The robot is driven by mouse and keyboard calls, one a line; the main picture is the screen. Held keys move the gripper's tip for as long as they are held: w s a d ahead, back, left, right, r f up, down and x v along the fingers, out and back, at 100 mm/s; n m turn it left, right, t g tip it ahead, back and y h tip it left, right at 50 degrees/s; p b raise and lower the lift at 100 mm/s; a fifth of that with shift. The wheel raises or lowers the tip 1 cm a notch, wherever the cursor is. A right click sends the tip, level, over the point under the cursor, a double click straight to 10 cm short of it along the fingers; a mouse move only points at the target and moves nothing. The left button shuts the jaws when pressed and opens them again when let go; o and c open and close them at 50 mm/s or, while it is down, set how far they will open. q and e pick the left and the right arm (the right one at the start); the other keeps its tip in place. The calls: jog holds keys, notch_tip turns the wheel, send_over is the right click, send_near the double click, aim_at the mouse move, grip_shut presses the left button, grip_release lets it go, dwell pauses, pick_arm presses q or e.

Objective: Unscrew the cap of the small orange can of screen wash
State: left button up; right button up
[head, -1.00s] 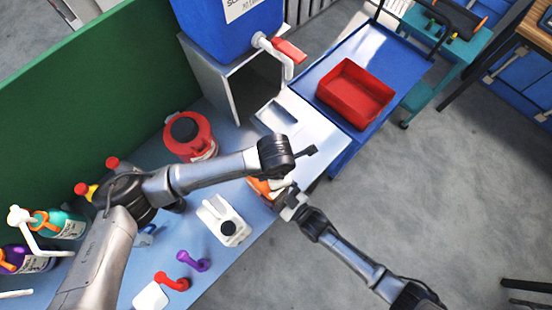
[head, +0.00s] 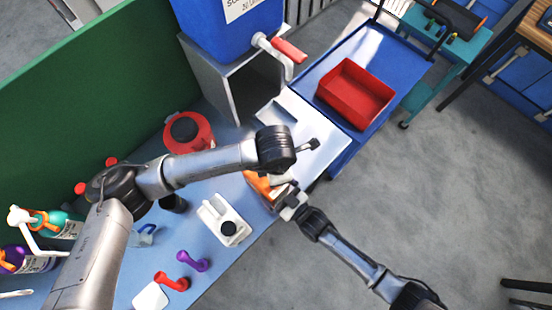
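The small orange can (head: 258,185) stands near the right edge of the blue-grey bench, partly hidden under my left forearm. A pale part shows at its upper right; I cannot make out the cap clearly. My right gripper (head: 290,200) comes in from the lower right and is at the can's right side, touching it or very close. Its fingers are too small and overlapped to read. My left gripper (head: 311,146) is above and to the right of the can, apart from it, pointing right. Its finger opening cannot be made out.
A white can with a black cap (head: 229,227), a purple spout (head: 194,261) and a red spout (head: 172,282) are on the bench (head: 222,275). A red round container (head: 186,133) is behind. A blue drum (head: 225,25) with a tap and a red tray (head: 355,93) lie beyond.

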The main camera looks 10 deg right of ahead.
jog(key=shift+s, duration=0.1)
jog(key=b+v, duration=0.1)
jog(key=v, duration=1.1)
